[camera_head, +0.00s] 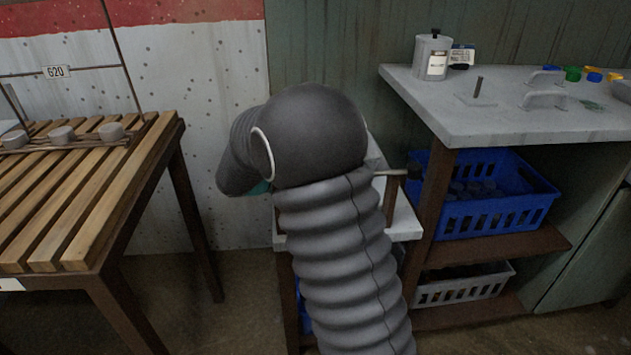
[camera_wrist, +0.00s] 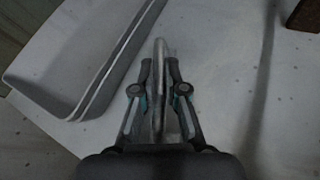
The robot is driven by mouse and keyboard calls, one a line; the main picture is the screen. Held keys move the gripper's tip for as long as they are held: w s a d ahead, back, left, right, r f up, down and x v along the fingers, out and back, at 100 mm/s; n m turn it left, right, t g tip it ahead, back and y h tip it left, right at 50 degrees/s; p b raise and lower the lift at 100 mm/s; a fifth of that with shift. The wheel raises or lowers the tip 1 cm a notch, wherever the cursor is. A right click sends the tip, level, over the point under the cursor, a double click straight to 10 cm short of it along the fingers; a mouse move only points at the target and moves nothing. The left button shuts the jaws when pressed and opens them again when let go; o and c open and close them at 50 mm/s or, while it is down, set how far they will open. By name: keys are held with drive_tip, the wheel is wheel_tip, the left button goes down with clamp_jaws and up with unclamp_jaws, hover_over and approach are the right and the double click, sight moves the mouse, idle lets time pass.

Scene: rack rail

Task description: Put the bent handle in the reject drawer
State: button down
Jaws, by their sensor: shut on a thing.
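In the wrist view my gripper (camera_wrist: 159,70) is shut on a narrow grey handle (camera_wrist: 160,48), seen nearly end-on between the fingertips. Whether it is bent cannot be told from this angle. Below it is a pale, speckled surface (camera_wrist: 220,70); I cannot tell if the handle touches it. A shallow grey tray-like thing with a raised rim (camera_wrist: 87,103) is to the left of the gripper; I cannot tell whether it is the reject drawer. In the head view my arm hides the gripper and the handle.
A grey-topped bench (camera_head: 450,110) at right holds two grey handles (camera_head: 545,99), a canister (camera_head: 433,57) and small coloured pieces. A blue crate (camera_head: 490,215) and a grey crate (camera_head: 465,290) are on shelves beneath. A slatted table (camera_head: 90,210) stands at left.

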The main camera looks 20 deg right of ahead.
drive_tip(key=shift+f, duration=0.3)
drive_tip(key=shift+f, duration=0.2)
drive_tip(key=c, duration=1.2)
unclamp_jaws()
drive_tip(key=shift+r, duration=0.1)
